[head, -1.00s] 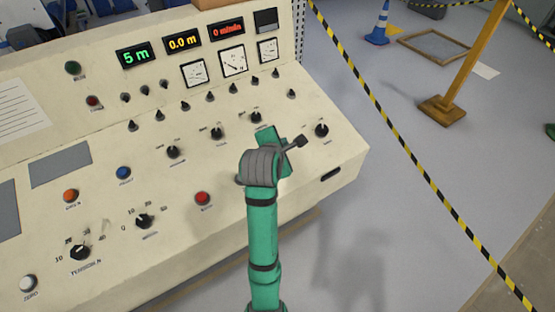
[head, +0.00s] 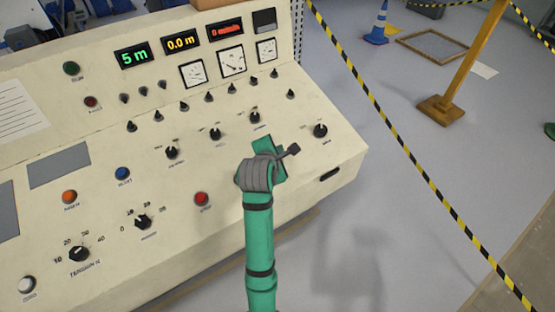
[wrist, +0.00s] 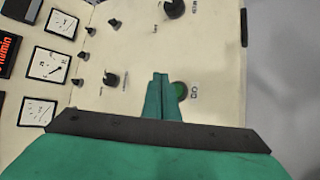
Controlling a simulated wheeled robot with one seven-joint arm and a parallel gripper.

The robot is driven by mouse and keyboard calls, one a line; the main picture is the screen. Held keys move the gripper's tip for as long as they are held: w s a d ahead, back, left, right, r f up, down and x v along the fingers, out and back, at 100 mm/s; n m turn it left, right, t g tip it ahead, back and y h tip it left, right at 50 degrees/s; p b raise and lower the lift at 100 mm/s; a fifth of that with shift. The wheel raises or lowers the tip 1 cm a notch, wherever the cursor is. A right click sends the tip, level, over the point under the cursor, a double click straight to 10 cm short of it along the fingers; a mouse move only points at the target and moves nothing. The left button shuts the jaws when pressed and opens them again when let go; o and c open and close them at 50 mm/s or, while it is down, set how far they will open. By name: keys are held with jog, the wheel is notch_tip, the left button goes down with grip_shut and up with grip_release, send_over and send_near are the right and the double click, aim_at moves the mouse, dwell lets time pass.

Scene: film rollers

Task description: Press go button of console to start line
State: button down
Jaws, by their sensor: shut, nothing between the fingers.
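The cream console (head: 100,190) fills the left and middle of the head view. In the wrist view a green button (wrist: 181,91) in a dark ring, with a small label too blurred to read surely, sits on the console face. My gripper (wrist: 160,77) is shut and empty, its green fingertips just left of the button and partly overlapping its edge in the picture. I cannot tell whether they touch the panel. In the head view my wrist and arm hide this button. Another green button (head: 71,68) is at the console's upper left.
A red button (head: 201,199) lies left of my arm. Black knobs (head: 320,131) and several small switches surround it. Displays (head: 181,42) and dial meters (head: 232,61) line the top. Open floor and a striped barrier tape (head: 408,149) lie to the right.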

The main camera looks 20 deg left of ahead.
jog(key=shift+w+a+f, duration=0.15)
jog(key=shift+a+f, duration=0.05)
jog(key=shift+f, duration=0.7)
jog(key=shift+w+a+f, duration=0.1)
jog(key=shift+a+f, duration=0.05)
jog(key=shift+f, duration=0.7)
jog(key=shift+f, duration=0.15)
dwell(0.7)
jog(key=shift+f, duration=0.25)
jog(key=shift+w+a+f, duration=0.1)
jog(key=shift+a+f, duration=0.05)
jog(key=shift+f, duration=0.35)
dwell(1.0)
jog(key=shift+r, duration=0.9)
jog(key=shift+s+d+r, duration=0.15)
jog(key=shift+d+r, duration=0.05)
jog(key=shift+r, duration=0.6)
jog(key=shift+s+d+r, duration=0.15)
jog(key=shift+d+r, duration=0.05)
jog(key=shift+r, duration=0.65)
jog(key=shift+s+d+r, duration=0.15)
jog(key=shift+d+r, duration=0.05)
jog(key=shift+r, duration=0.6)
